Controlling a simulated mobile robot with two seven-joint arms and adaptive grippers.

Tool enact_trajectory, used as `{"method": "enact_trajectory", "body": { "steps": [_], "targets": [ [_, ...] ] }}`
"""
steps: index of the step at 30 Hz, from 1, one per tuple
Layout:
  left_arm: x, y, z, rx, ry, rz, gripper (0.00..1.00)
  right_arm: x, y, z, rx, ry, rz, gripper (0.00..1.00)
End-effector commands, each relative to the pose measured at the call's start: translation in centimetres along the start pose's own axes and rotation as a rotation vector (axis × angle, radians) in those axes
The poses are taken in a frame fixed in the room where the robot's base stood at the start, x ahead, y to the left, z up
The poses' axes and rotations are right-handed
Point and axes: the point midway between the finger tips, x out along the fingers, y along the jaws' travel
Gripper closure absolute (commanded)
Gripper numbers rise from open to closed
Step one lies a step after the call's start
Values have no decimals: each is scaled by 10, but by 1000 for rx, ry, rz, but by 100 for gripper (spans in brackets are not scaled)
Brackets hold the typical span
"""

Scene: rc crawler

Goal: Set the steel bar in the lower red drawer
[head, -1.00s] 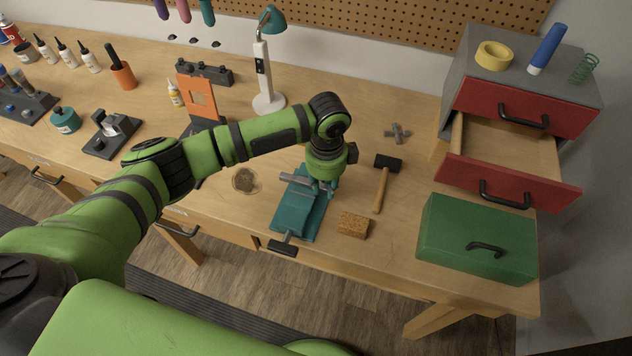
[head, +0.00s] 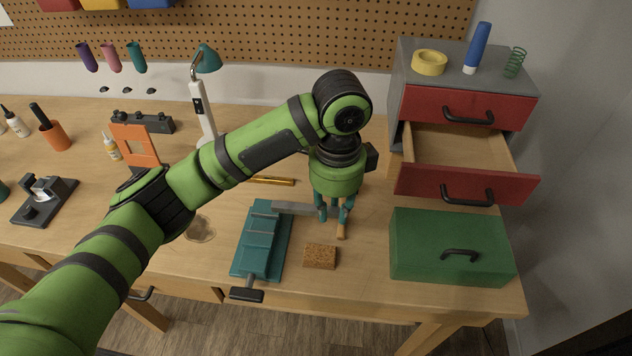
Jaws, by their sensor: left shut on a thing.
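The steel bar (head: 295,208) is a flat grey piece. My left gripper (head: 335,212) points down and is shut on its right end. The bar's left end overlaps the top right of the teal vise (head: 262,245) in the picture; I cannot tell whether they touch. The lower red drawer (head: 465,187) of the grey cabinet, right of the gripper, is pulled open. The visible part of its wooden inside looks empty. My right gripper is not in view.
The upper red drawer (head: 465,107) is shut. A green box (head: 450,245) stands below the open drawer. A brown sponge (head: 320,256) lies by the vise. A hammer's handle (head: 342,231) shows under my gripper. The desk lamp (head: 200,105) stands behind my arm.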

Motion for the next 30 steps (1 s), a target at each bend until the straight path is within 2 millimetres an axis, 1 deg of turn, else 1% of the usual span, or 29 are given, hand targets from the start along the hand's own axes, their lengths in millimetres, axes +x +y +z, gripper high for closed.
{"method": "enact_trajectory", "body": {
  "steps": [4, 8, 11, 14, 15, 21, 25, 27, 30],
  "targets": [
    [-3, 1, -3, -8, -1, -1, 100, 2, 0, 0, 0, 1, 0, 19],
    [0, 1, 9, -97, 1, -3, 100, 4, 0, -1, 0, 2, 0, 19],
    [5, 1, 29, -252, 3, -7, 100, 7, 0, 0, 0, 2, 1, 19],
    [10, 4, 56, -467, 7, -11, 100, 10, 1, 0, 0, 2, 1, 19],
    [12, 6, 67, -560, 8, -11, 100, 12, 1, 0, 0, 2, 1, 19],
    [21, 23, 119, -1024, 12, -10, 100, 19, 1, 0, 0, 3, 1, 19],
    [24, 37, 146, -1283, 8, -6, 100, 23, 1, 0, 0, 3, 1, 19],
    [26, 44, 156, -1392, 6, -5, 100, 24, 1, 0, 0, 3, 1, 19],
    [27, 51, 167, -1509, 2, -2, 100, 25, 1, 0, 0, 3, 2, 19]
  ]
}}
